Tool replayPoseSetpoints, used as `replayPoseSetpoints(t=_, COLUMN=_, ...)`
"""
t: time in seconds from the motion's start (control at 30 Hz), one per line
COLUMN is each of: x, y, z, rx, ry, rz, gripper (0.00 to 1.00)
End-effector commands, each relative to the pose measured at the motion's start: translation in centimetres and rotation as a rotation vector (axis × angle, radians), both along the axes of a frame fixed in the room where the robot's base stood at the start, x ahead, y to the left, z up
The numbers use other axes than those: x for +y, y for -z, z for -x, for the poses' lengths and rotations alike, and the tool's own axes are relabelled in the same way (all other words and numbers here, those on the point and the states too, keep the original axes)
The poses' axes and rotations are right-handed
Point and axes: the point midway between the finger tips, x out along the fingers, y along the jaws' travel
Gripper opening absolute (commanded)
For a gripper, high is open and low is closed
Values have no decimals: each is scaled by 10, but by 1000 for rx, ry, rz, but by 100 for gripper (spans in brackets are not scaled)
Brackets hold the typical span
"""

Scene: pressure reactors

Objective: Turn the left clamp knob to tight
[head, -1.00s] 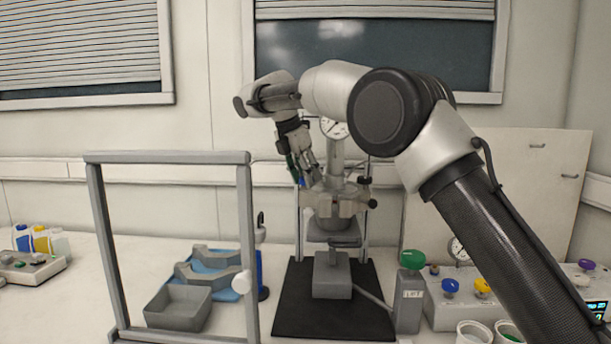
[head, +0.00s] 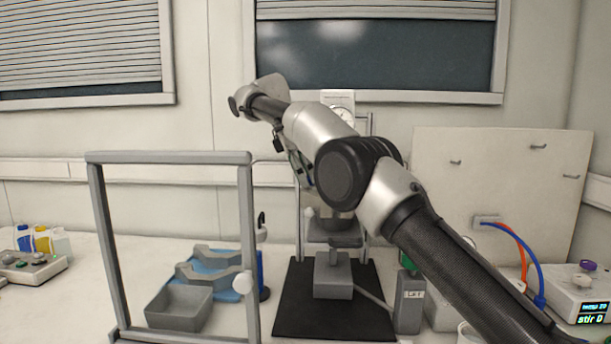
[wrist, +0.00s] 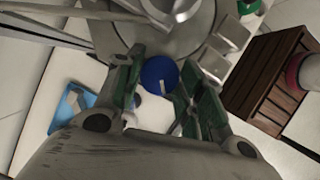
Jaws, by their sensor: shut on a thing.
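The left clamp knob (wrist: 159,75) is round and blue with a short white mark on its face. In the wrist view it sits between the fingers of my gripper (wrist: 160,86), which is shut on it. The knob is at the edge of the grey metal reactor head (wrist: 165,35). In the head view my arm covers most of the reactor head and the knob cannot be made out. The reactor's lower part (head: 334,233) shows below my arm, over a black base plate (head: 290,318).
A grey upright frame (head: 97,220) stands at front left. Behind it are a grey bin (head: 178,310) and a blue tray (head: 215,258). A grey block (head: 409,305) marked LIFT stands right of the base plate. A control box (head: 578,292) and hoses (head: 520,240) are at far right.

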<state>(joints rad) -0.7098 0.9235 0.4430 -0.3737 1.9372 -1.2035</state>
Motion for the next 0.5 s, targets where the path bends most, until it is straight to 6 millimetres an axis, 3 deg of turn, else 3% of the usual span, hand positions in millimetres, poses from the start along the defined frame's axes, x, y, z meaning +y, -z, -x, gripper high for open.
replayPoseSetpoints(t=0.33, x=0, y=0, z=0, rx=1, ry=1, rz=-1, gripper=15)
replayPoseSetpoints(t=0.37, x=0, y=0, z=0, rx=1, ry=1, rz=-1, gripper=42)
replayPoseSetpoints(t=0.47, x=0, y=0, z=0, rx=1, ry=1, rz=-1, gripper=60)
replayPoseSetpoints(t=0.5, x=0, y=0, z=0, rx=1, ry=1, rz=-1, gripper=60)
